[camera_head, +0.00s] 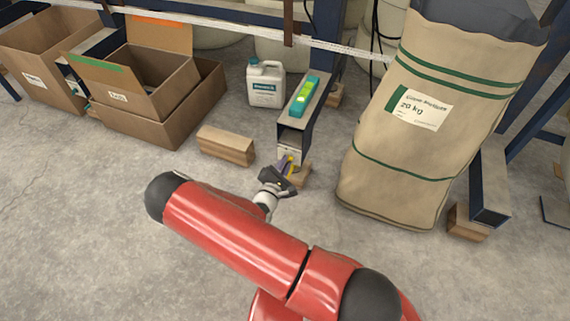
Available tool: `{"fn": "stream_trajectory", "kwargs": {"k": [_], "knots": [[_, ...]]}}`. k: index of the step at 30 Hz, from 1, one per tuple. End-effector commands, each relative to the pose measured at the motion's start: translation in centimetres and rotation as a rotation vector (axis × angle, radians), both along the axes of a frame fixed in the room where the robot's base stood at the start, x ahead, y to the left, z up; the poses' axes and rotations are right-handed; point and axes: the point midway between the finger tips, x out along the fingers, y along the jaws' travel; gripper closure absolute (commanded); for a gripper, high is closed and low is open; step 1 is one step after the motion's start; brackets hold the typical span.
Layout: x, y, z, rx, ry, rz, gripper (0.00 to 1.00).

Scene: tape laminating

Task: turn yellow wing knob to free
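The yellow wing knob (291,160) is a small yellow spot low on the near end of a narrow dark metal beam, beside a pale plate. My gripper (285,168) is at that end of the beam, its dark fingers reaching up toward the knob and partly covering it. The fingers look very close to the knob, but I cannot tell whether they touch it. The knob's turn angle and the gap between the fingers are too small to make out.
A teal and yellow-green level-like tool (305,95) lies on top of the beam (294,126). A wooden block (226,145) and a white jug (266,84) stand left of it. A large tan sack (395,165) stands close on the right. Open cardboard boxes (150,125) are at left. Bare concrete floor lies in front.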

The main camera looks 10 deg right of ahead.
Motion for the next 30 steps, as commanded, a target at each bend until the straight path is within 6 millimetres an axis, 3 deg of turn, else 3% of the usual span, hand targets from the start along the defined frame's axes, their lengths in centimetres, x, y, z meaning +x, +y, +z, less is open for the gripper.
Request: {"fn": "stream_trajectory", "kwargs": {"k": [14, 30], "knots": [[-0.03, 0.02, 0.11, -0.044, 0.032, 0.0, 1.0], [-0.05, 0.03, 0.22, -0.396, 0.288, 0.001, 1.0]]}}
